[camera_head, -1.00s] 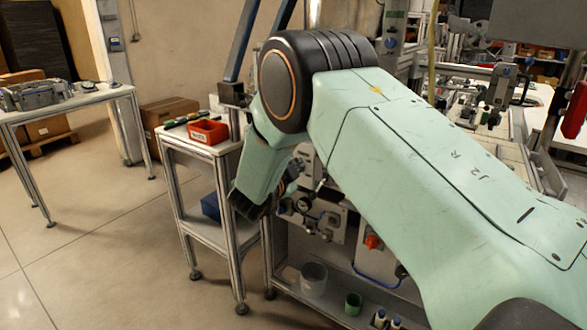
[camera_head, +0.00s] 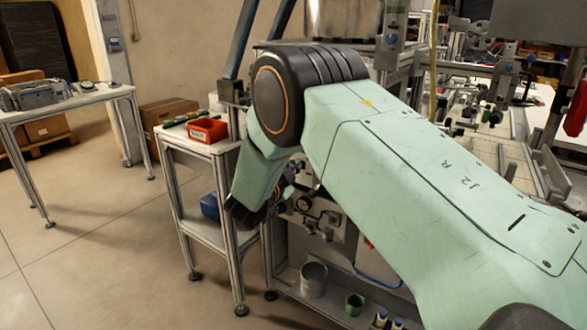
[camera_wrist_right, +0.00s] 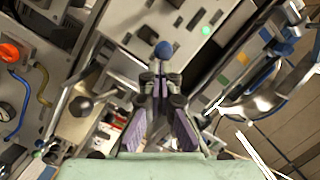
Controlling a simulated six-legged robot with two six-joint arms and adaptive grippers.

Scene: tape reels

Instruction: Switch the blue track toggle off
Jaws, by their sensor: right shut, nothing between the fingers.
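A round blue knob (camera_wrist_right: 163,50), which looks like the blue track toggle's tip, shows in the right wrist view near the upper middle. My right gripper (camera_wrist_right: 161,80) is shut and empty, its fingertips pointing at the knob and just below it in the picture. I cannot tell whether they touch it. In the head view my pale green right arm covers much of the machine, and I cannot make out the toggle there. My left gripper is not in view.
An orange-red knob (camera_wrist_right: 10,52) and a black-knobbed lever (camera_wrist_right: 82,105) are on panels left of my gripper in the wrist view. A metal reel (camera_wrist_right: 250,100) is at right. In the head view, a red bin (camera_head: 207,130) stands on a small side table.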

